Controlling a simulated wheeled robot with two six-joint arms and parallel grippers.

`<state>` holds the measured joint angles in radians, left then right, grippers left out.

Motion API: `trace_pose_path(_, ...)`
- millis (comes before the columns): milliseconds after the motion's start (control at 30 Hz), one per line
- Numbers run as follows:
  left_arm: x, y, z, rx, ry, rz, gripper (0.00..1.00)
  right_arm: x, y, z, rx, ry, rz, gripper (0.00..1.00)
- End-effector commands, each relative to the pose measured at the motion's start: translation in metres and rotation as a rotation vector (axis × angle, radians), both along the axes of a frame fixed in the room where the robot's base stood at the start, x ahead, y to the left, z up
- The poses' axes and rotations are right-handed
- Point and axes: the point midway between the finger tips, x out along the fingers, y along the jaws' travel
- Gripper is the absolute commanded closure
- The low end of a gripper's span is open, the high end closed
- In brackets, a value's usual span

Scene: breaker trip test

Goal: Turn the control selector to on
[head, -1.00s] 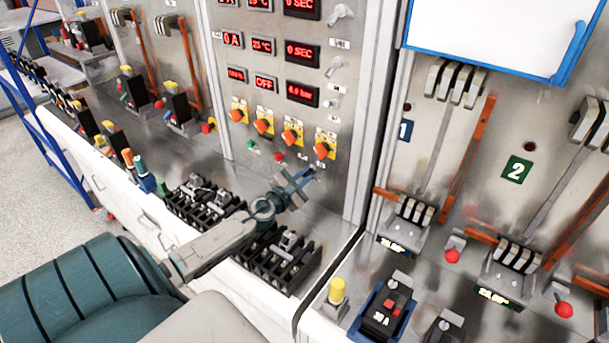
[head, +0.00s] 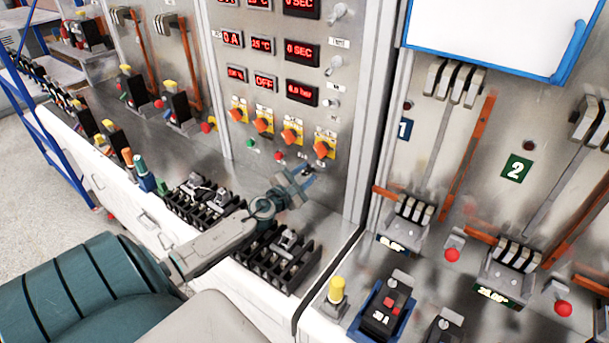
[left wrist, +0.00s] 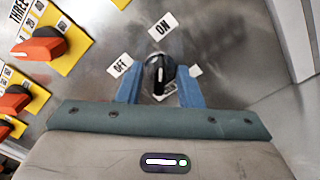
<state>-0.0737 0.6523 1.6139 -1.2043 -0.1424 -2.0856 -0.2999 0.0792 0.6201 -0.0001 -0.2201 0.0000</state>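The control selector (left wrist: 158,75) is a small black knob with a white line on the steel panel in the left wrist view. The white line stands roughly upright in that picture. An OFF label (left wrist: 120,65) sits at its upper left and an ON label (left wrist: 162,27) above it. My left gripper (left wrist: 160,80) has its blue fingers on either side of the knob, with narrow gaps apparent; firm contact cannot be made out. In the head view, my left gripper (head: 309,174) is at the lower panel and largely hides the selector. My right gripper is out of view.
Orange rotary switches (head: 291,136) on yellow plates sit just above, with a green button (head: 250,143) and a red button (head: 278,156) to the left. Black terminal blocks (head: 278,259) lie on the bench below the left arm. A cabinet edge (head: 372,130) stands to the right.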

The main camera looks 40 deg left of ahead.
Motion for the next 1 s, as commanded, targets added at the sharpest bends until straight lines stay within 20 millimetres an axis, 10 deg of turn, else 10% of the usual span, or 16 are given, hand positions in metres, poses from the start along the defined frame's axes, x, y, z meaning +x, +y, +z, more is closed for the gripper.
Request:
trace_pose_path(333, -0.010, 0.000, -0.002, 0.002, 0.002, 0.000, 0.67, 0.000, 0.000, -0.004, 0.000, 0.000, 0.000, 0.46)
trace_pose_path(1000, -0.100, -0.011, -0.002, 0.003, 0.004, -0.001, 0.67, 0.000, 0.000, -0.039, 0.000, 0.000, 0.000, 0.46)
